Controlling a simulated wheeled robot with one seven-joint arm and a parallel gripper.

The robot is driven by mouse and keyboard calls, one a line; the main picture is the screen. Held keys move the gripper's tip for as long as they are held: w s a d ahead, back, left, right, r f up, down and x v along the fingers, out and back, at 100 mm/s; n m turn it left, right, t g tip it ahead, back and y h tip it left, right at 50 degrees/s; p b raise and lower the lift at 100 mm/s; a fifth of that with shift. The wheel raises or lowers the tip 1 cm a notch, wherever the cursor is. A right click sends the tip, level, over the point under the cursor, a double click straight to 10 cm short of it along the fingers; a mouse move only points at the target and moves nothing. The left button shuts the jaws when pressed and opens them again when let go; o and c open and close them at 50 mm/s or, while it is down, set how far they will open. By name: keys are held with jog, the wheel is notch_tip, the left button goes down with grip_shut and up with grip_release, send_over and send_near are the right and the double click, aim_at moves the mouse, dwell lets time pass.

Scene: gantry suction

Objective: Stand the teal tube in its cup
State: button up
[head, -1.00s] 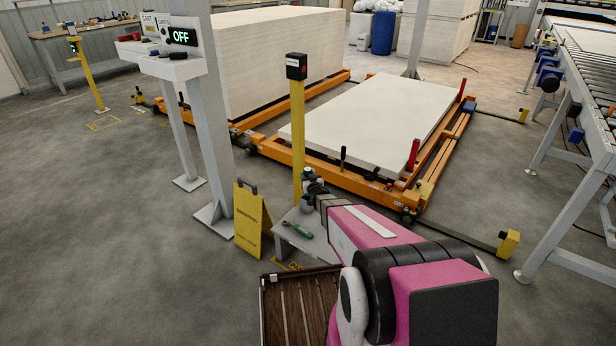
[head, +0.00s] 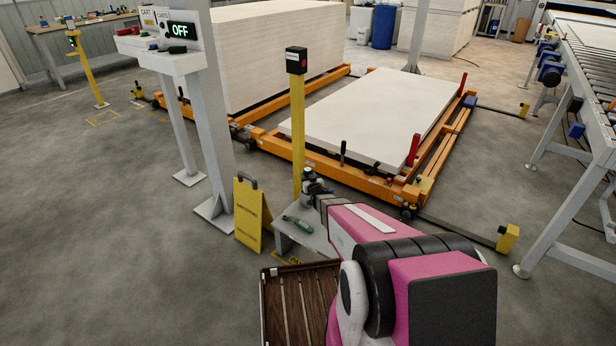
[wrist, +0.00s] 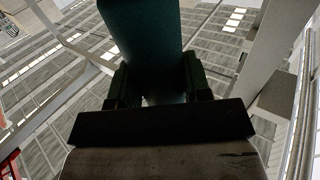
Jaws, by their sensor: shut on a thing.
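In the wrist view a dark teal tube (wrist: 143,45) stands out from between the two dark fingers of my gripper (wrist: 157,88). The fingers are shut on it, and its far end runs out of the top of the picture. In the head view my gripper (head: 311,184) is small and dark, above the far part of a low grey table (head: 318,240); the tube cannot be made out clearly there. I cannot make out the cup in either view.
A green-handled tool (head: 297,224) lies on the low table. A yellow floor sign (head: 250,218) and a yellow post (head: 297,130) stand close by. A slatted wooden tray (head: 290,300) is nearer me. Orange cart rails (head: 340,180) lie beyond; open floor is at left.

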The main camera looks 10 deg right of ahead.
jog(key=shift+f, duration=0.3)
jog(key=o, duration=1.1)
jog(key=s+d, duration=0.1)
jog(key=s, duration=0.9)
jog(key=shift+s+d, duration=0.35)
jog(key=shift+r, duration=0.1)
